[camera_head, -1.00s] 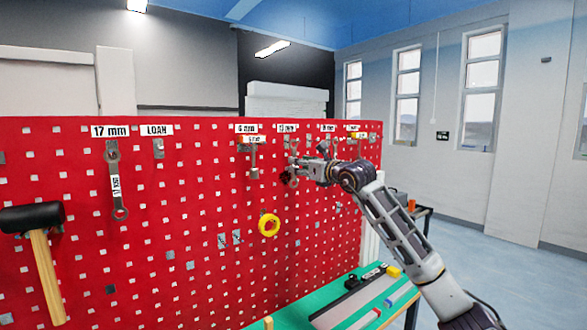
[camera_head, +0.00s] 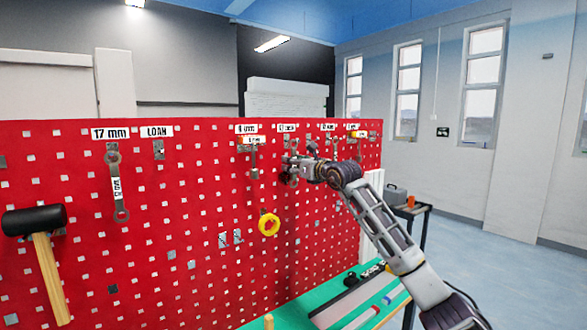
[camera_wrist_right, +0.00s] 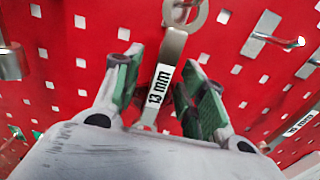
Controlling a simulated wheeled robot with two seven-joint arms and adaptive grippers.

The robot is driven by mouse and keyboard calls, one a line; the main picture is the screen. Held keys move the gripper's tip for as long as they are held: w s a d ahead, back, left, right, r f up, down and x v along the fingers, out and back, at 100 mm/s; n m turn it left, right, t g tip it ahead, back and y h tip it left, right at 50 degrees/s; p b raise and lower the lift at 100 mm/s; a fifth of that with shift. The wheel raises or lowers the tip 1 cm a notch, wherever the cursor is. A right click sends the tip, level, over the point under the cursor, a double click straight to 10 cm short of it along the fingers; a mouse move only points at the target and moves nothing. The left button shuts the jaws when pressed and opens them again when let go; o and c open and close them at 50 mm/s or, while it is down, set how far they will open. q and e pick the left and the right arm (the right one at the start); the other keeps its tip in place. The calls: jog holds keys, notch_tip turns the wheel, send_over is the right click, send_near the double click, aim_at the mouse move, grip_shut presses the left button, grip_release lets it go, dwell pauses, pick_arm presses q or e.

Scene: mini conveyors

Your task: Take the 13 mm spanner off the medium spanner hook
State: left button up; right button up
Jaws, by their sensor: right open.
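The 13 mm spanner (camera_wrist_right: 173,50) hangs on the red pegboard, its ring end at the top of the right wrist view and a white "13 mm" label on its shank. My right gripper (camera_wrist_right: 160,68) is open, with one green-padded finger on each side of the shank. I see a gap on the left; the right finger is very close to the shank, and I cannot tell if it touches. In the head view my right gripper (camera_head: 291,169) is at the board below the small label, largely covering the spanner. The hook is hard to make out. My left gripper is out of view.
A 17 mm spanner (camera_head: 116,185) hangs at the left, beside an empty LOAN hook (camera_head: 158,150). A small spanner (camera_head: 254,160) hangs just left of my gripper. A yellow ring (camera_head: 269,224) and a mallet (camera_head: 35,219) are also on the board. A green bench top (camera_head: 290,314) lies below.

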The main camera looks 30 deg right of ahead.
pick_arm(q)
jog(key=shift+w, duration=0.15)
pick_arm(e)
grip_shut()
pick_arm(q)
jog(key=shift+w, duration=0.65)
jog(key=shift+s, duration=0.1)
